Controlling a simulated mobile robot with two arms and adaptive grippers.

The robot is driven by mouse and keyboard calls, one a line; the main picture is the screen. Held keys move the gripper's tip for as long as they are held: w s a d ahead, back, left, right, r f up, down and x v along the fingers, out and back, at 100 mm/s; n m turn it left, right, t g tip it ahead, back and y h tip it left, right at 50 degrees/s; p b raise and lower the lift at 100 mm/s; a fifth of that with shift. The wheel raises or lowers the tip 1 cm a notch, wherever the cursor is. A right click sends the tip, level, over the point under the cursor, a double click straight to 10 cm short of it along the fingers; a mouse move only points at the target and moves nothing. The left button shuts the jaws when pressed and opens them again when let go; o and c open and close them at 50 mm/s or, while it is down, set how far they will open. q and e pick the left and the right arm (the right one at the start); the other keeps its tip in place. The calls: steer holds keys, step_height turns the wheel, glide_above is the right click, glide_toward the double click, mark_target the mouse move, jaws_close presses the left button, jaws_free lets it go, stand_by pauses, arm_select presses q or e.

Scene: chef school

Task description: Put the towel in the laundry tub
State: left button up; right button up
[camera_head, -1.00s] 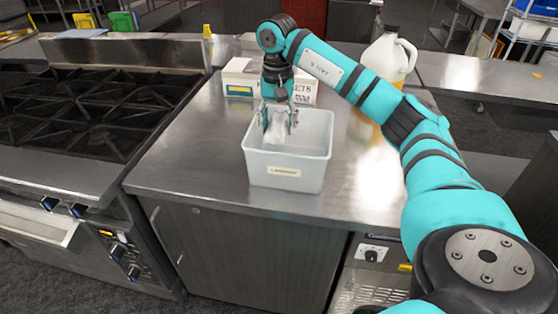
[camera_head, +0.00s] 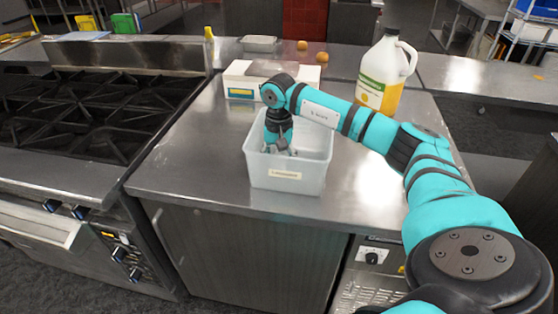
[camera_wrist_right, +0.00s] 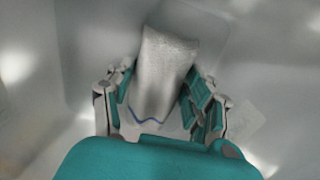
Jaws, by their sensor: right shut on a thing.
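The laundry tub (camera_head: 297,183) is a pale translucent bin with a small label, standing on the steel counter. My right gripper (camera_head: 278,150) reaches down inside it, with the fingertips mostly hidden by the front wall. In the right wrist view my right gripper (camera_wrist_right: 162,92) is shut on the towel (camera_wrist_right: 167,58), a white rolled cloth with a blue stripe near the gripper. The towel lies between the fingers, with the pale tub walls around it. The head view hides the towel. My left gripper is not in view.
A cardboard box (camera_head: 240,82) stands behind the tub. A jug with yellow liquid (camera_head: 372,93) stands at the back right of the counter (camera_head: 215,165). A stove (camera_head: 85,115) is to the left. The counter is clear on both sides of the tub.

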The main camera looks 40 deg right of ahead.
steer(key=o, duration=1.2)
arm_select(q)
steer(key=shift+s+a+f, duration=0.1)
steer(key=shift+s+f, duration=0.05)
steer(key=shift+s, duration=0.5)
arm_select(e)
steer(key=shift+r, duration=0.5)
arm_select(q)
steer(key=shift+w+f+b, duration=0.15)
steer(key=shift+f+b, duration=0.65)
steer(key=shift+b, duration=0.15)
arm_select(e)
step_height(320, 180, up, 11)
steer(key=shift+r, duration=0.1)
